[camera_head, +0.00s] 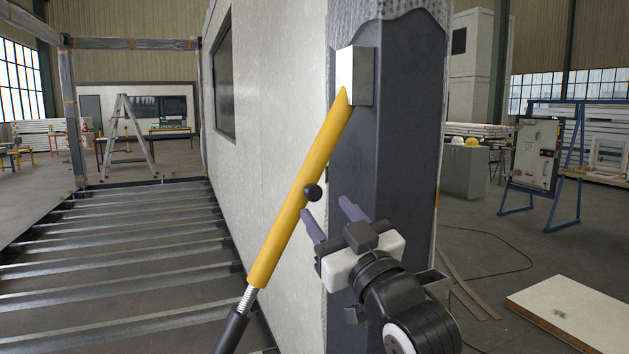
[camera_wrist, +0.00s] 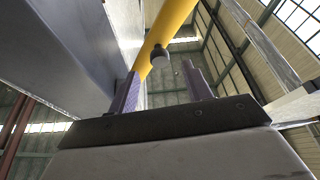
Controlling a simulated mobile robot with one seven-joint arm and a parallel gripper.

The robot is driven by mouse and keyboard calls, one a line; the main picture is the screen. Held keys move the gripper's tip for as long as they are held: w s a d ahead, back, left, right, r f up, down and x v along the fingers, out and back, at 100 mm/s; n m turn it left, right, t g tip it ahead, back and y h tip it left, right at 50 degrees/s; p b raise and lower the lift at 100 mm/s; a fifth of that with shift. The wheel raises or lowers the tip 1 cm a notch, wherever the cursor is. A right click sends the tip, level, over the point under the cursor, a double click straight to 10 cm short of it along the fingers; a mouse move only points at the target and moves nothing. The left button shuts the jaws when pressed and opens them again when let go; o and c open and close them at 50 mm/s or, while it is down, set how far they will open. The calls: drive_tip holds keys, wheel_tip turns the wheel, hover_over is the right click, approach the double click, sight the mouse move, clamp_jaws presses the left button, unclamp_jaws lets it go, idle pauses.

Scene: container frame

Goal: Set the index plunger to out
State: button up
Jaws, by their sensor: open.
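The index plunger (camera_head: 313,192) is a round black knob standing out from the side of a slanted yellow tube (camera_head: 300,207). In the wrist view the knob of the plunger (camera_wrist: 159,54) shows just beyond my fingertips, in line with the space between them, with the yellow tube (camera_wrist: 168,24) behind it. My gripper (camera_head: 328,209) has two purple fingers, apart and empty. In the head view it is below and to the right of the knob. The fingers do not visibly touch the knob. How far the plunger is pulled out cannot be told.
The tube runs from a bracket (camera_head: 358,76) on a dark steel post (camera_head: 390,150) down to a threaded rod (camera_head: 248,299). A white wall panel (camera_head: 270,120) stands behind it. Open floor beams (camera_head: 130,235) lie left. A pale board (camera_head: 575,310) lies at the lower right.

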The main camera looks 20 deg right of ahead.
sight(315, 195)
drive_tip(key=p+x, duration=0.1)
drive_tip(key=x, duration=0.3)
drive_tip(key=shift+w+r+p, duration=0.25)
drive_tip(key=shift+w+p, duration=0.05)
drive_tip(key=shift+p, duration=0.05)
drive_tip(key=shift+w+a+r, duration=0.1)
drive_tip(key=shift+w+r, duration=0.05)
drive_tip(key=shift+w, duration=0.55)
drive_tip(key=shift+c, duration=0.2)
